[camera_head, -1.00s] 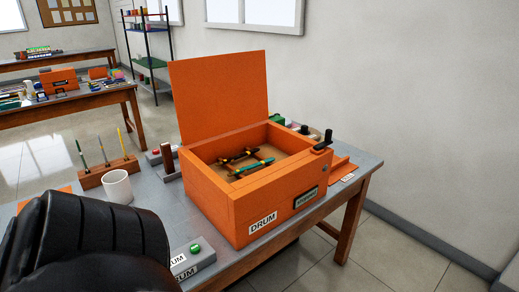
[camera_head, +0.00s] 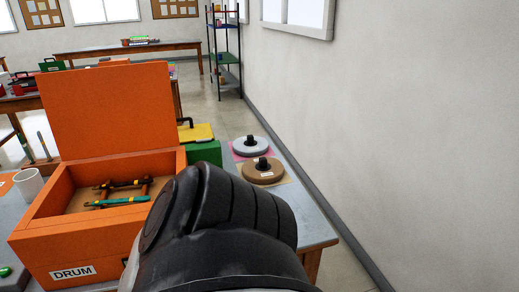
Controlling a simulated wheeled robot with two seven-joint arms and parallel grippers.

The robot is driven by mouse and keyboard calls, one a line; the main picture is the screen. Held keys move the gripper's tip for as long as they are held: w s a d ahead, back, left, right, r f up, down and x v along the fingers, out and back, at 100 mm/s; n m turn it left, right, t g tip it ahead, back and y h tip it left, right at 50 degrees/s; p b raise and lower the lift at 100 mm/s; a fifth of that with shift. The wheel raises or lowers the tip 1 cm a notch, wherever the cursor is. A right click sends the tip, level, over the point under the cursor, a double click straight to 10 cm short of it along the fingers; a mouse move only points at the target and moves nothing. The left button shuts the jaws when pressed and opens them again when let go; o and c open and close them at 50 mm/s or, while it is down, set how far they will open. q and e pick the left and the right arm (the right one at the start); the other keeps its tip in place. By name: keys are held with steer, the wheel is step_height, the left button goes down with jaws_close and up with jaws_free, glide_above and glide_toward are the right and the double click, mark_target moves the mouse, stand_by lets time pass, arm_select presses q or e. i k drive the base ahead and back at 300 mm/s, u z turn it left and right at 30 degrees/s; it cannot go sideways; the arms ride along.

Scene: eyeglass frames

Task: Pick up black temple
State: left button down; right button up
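A thin dark piece with yellowish parts (camera_head: 126,184), which may be the black temple, lies inside the open orange box labelled DRUM (camera_head: 75,232). A teal-green piece (camera_head: 117,201) of similar shape lies just in front of it. Both rest across small brown supports inside the box. The pieces are too small to make out in detail. Neither gripper shows; only a large black segment of one of my arms fills the lower middle, covering the box's right front corner.
The box's orange lid (camera_head: 106,110) stands upright at its back. A white mug (camera_head: 29,186) is to its left. A green block (camera_head: 205,152), a yellow item (camera_head: 196,132), a grey disc (camera_head: 251,146) and a brown disc (camera_head: 263,170) lie to the right. The table's right edge is bare.

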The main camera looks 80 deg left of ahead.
mark_target(147, 181)
steer(key=i, duration=0.4)
steer(key=u, duration=3.9)
